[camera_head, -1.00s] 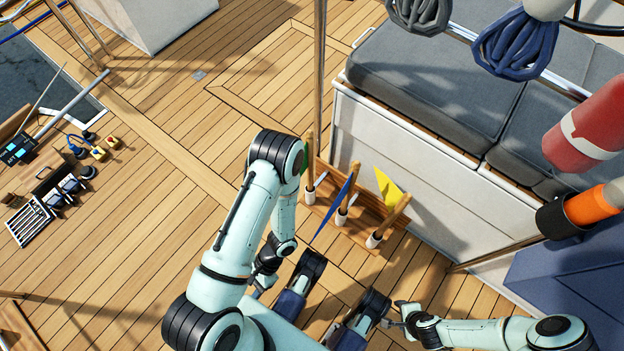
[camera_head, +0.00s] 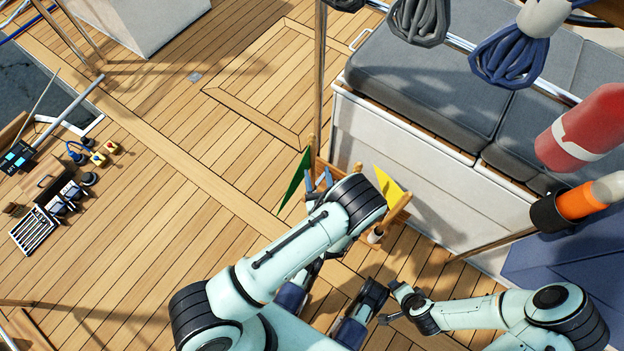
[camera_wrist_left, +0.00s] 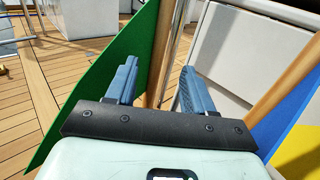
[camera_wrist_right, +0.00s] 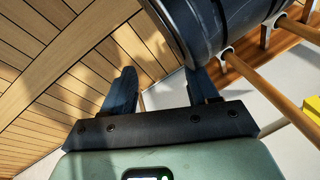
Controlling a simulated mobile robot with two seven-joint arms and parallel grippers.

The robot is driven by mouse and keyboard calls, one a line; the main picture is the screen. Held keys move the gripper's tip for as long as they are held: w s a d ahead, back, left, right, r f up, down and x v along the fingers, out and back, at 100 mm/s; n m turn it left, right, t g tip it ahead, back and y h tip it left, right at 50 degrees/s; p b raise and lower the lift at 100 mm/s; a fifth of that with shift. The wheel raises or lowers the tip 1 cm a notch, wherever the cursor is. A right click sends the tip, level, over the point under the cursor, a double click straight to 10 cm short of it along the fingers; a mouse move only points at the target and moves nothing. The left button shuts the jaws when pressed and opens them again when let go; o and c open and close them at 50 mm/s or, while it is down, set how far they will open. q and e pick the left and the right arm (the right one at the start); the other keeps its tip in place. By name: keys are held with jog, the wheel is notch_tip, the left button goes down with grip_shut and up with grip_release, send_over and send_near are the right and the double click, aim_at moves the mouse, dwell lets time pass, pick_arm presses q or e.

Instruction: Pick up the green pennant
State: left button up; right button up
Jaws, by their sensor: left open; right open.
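The green pennant (camera_head: 295,181) stands upright on a wooden stick at the left end of the small rack. In the left wrist view the green pennant (camera_wrist_left: 95,85) fills the left side, and its stick (camera_wrist_left: 164,45) shows between my fingertips. My left gripper (camera_head: 318,182) is open beside the pennant, with its fingers (camera_wrist_left: 158,75) on either side of the stick in the picture; I cannot tell whether they touch it. My left forearm hides most of the rack. My right gripper (camera_head: 385,303) is open and empty, lower right of the rack.
A yellow pennant (camera_head: 387,187) stands at the rack's right end; a blue pennant (camera_wrist_left: 275,130) shows in the left wrist view. The cushioned bench (camera_head: 420,150) stands close behind. A metal pole (camera_head: 320,70) rises nearby.

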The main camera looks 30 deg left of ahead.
aim_at(312, 157)
pick_arm(q)
jog(key=x, duration=0.2)
jog(key=shift+w+a, duration=0.25)
jog(key=b+x, duration=0.1)
jog(key=x, duration=0.4)
jog(key=shift+s+a+r+b, duration=0.1)
jog(key=shift+a+r+b, duration=0.15)
jog(key=shift+b, duration=0.1)
grip_shut()
pick_arm(e)
jog(key=shift+g, duration=0.7)
jog(key=s+f, duration=0.3)
jog(key=shift+s+d+f, duration=0.1)
jog(key=shift+s+d, duration=0.2)
